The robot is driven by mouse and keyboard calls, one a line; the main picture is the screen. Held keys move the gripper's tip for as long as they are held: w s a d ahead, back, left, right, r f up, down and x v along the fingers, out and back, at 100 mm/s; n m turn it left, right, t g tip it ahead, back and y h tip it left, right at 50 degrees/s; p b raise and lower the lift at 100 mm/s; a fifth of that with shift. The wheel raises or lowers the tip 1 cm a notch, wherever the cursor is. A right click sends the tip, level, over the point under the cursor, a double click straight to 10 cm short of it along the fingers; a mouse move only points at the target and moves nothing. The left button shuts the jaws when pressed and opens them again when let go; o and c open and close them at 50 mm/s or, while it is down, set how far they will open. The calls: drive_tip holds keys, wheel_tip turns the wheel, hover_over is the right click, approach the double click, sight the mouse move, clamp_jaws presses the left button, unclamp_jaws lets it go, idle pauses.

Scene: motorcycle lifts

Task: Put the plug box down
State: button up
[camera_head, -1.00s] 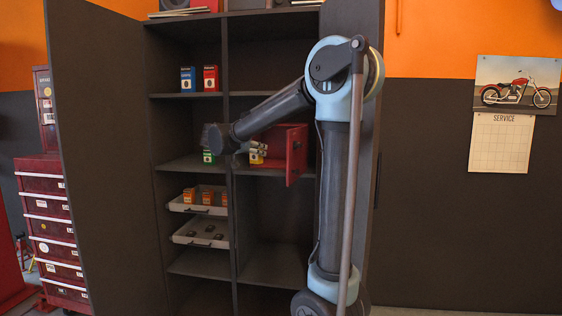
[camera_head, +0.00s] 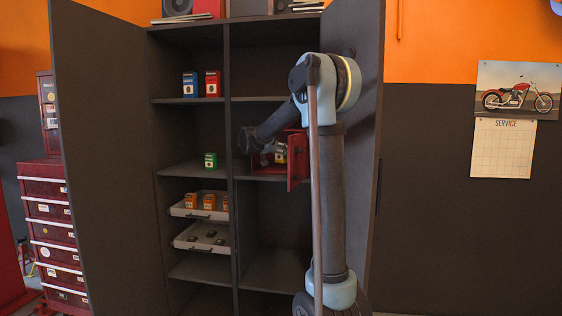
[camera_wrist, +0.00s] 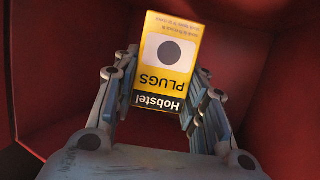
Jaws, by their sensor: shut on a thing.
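The plug box (camera_wrist: 165,62), yellow with a black band and "PLUGS" printed upside down, is between the fingers of my gripper (camera_wrist: 167,75) in the wrist view. My gripper is shut on it. In the head view my gripper (camera_head: 279,156) is at the small red cabinet on the right-hand shelf, with its door (camera_head: 298,160) standing open on the right. In the wrist view, red walls (camera_wrist: 55,65) surround the gripper and box. The box's underside and its contact with the cabinet floor are hidden.
A green box (camera_head: 210,160) stands on the shelf to the left. Blue (camera_head: 189,85) and red (camera_head: 213,84) boxes stand above. Orange boxes (camera_head: 209,202) sit in a pulled-out tray. The tall cabinet's doors (camera_head: 105,150) are open. The shelf space below the red cabinet looks empty.

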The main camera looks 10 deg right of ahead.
sight(279, 156)
drive_tip(key=shift+w+d+f, duration=0.1)
drive_tip(key=shift+w+f, duration=0.05)
drive_tip(key=shift+f, duration=0.75)
drive_tip(key=shift+w+d+f, duration=0.1)
drive_tip(key=shift+f, duration=0.75)
drive_tip(key=o, duration=1.2)
drive_tip(key=v, duration=1.2)
